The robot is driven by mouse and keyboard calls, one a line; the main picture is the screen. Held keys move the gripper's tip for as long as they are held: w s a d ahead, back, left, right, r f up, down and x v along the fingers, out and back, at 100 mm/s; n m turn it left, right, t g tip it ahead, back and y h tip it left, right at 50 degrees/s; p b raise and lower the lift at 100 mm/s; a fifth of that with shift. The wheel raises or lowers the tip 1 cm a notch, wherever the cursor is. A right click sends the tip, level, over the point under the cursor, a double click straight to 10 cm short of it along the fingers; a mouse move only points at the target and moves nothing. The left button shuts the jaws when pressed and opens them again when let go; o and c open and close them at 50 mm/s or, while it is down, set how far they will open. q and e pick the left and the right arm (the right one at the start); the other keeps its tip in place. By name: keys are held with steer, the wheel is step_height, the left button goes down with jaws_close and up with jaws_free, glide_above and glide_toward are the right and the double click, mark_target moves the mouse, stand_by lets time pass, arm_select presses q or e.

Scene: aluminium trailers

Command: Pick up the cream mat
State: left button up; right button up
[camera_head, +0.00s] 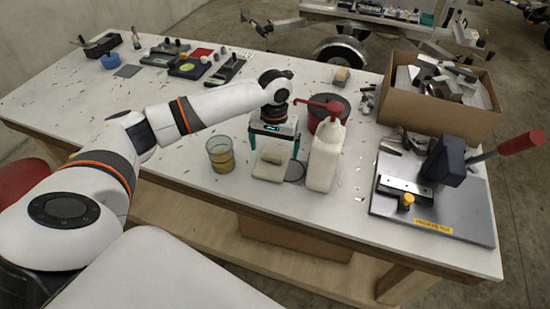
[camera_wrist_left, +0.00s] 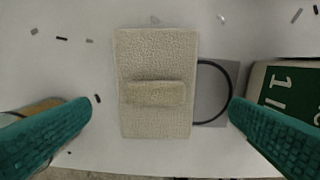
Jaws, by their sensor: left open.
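The cream mat (camera_head: 266,172) lies flat on the white tabletop, with a short raised cream strip (camera_head: 273,155) across it. In the left wrist view the textured mat (camera_wrist_left: 155,55) is in the middle, with the strip (camera_wrist_left: 156,93) below its centre. My left gripper (camera_head: 274,150) points down over the mat, its two teal fingers open. In the left wrist view the open gripper (camera_wrist_left: 160,112) has one finger on each side of the mat, apart from it, with nothing between them touching. My right gripper is not in view.
A white jug (camera_head: 323,160) stands close right of the mat; a glass jar (camera_head: 220,155) stands to its left. A grey square with a black ring (camera_wrist_left: 212,90) adjoins the mat's right side. A cardboard box (camera_head: 425,107) and a lever tool (camera_head: 440,165) stand farther right.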

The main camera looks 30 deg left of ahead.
mark_target(273, 155)
arm_select(q)
steer(key=f, duration=0.4)
steer(key=shift+w+a+f+p, duration=0.15)
steer(key=shift+a+f+p, duration=0.15)
steer(key=shift+f+p, duration=0.1)
steer(key=shift+f, duration=0.1)
steer(key=c, duration=0.9)
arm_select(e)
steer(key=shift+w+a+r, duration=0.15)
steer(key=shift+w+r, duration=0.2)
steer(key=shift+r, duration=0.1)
arm_select(q)
steer(key=shift+w+a+r+b, duration=0.1)
steer(key=shift+r+b, duration=0.1)
steer(key=shift+b, duration=0.1)
step_height(273, 155, up, 6)
steer(key=shift+w+r+b, duration=0.1)
steer(key=shift+b, duration=0.4)
steer(key=w+a+b, duration=0.6)
steer(key=w+a, duration=0.5)
steer(key=a, duration=0.4)
steer(key=shift+w+a+r, duration=0.25)
steer(key=shift+w, duration=0.1)
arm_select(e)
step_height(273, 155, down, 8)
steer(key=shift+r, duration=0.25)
